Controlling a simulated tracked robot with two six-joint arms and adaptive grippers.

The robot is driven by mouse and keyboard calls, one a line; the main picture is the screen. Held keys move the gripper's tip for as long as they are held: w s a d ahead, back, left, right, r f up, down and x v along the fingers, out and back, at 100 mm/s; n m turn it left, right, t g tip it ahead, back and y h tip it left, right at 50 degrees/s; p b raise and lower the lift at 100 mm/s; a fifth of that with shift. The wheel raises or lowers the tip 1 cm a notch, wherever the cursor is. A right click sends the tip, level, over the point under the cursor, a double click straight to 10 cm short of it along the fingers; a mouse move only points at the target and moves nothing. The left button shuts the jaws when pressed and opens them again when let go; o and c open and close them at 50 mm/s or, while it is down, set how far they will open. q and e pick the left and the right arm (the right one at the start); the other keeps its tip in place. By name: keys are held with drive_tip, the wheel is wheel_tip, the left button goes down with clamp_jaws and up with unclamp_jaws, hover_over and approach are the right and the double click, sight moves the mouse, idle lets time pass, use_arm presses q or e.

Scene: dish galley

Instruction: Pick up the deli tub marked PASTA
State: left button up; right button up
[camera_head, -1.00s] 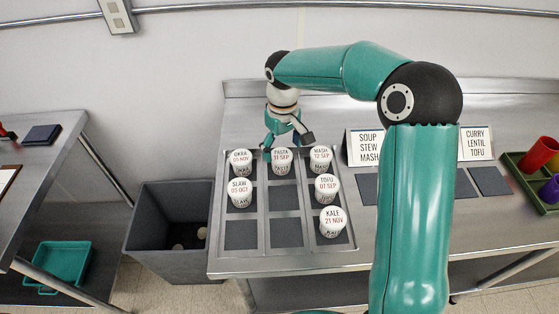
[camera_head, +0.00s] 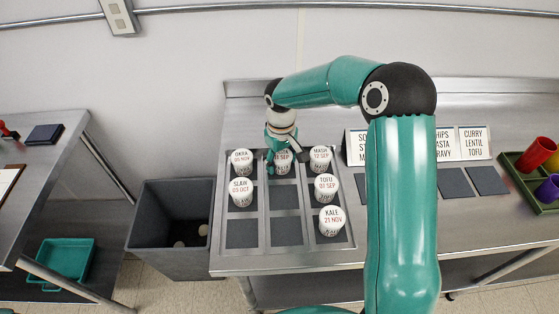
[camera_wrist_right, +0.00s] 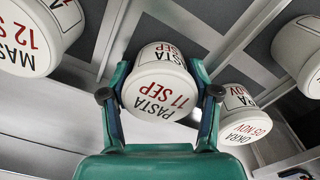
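The PASTA tub (camera_head: 283,168), white with "11 SEP" in red, stands in the back middle cell of the steel rack. My right gripper (camera_head: 287,155) is over it from behind and hides part of its lid. In the right wrist view the PASTA tub (camera_wrist_right: 158,85) sits between the two fingers (camera_wrist_right: 159,92), which appear to press on it from both sides. I cannot tell whether the tub is lifted. My left gripper is not in view.
The OKRA tub (camera_head: 241,161) and MASH tub (camera_head: 320,159) stand close on either side. SLAW (camera_head: 240,191), TOFU (camera_head: 326,187) and KALE (camera_head: 332,220) tubs stand nearer. Label cards (camera_head: 474,143) stand right. A dark bin (camera_head: 165,240) is left.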

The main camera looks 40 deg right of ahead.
drive_tip(key=c, duration=0.6)
drive_tip(key=shift+r, duration=0.1)
